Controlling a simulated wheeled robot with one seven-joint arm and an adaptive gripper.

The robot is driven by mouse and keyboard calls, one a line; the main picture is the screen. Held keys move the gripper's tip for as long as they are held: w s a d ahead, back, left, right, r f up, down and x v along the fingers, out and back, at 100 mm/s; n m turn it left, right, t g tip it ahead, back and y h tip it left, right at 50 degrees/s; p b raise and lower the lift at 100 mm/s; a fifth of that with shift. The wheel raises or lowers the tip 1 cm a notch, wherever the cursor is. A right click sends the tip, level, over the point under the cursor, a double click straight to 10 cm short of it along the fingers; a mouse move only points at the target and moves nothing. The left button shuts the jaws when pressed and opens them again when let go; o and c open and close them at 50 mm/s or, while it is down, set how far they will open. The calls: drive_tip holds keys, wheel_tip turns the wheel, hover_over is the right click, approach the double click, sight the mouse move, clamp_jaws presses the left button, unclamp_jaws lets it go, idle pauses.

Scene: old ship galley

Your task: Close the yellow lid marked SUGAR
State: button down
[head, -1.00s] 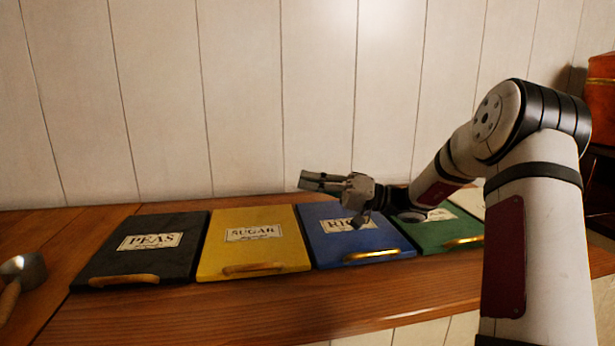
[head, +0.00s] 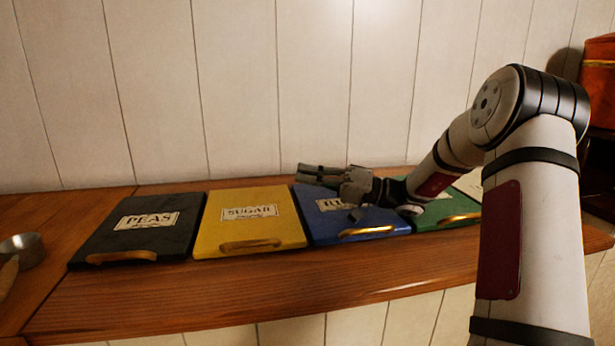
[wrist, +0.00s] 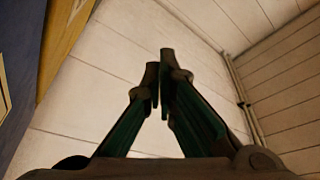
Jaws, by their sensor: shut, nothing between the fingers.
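The yellow lid marked SUGAR (head: 249,233) lies flat and level with its neighbours on the wooden counter, in the head view. Its label faces up, and its tan handle (head: 251,245) is along the front edge. My gripper (head: 300,175) is shut and empty. It hangs above the back of the blue lid, with its fingertips pointing left near the yellow lid's back right corner. In the wrist view the closed fingers (wrist: 159,75) point at the pale wall, and a yellow strip (wrist: 66,36) shows at upper left.
The black PEAS lid (head: 120,240) lies left of the yellow one. The blue lid (head: 325,232), partly covered by my gripper, and the green lid (head: 455,211) lie to the right. A metal scoop (head: 22,250) is at the far left. The plank wall (head: 240,90) stands close behind the counter.

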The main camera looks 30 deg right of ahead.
wheel_tip(320, 180, up, 4)
drive_tip(key=p, duration=0.2)
drive_tip(key=d+f, duration=0.1)
drive_tip(key=d, duration=0.2)
drive_tip(key=s+d+f, duration=0.1)
drive_tip(key=d, duration=0.2)
drive_tip(key=s+d+f, duration=0.1)
drive_tip(key=d, duration=0.2)
drive_tip(key=shift+s+f, duration=0.2)
drive_tip(key=shift+s, duration=0.05)
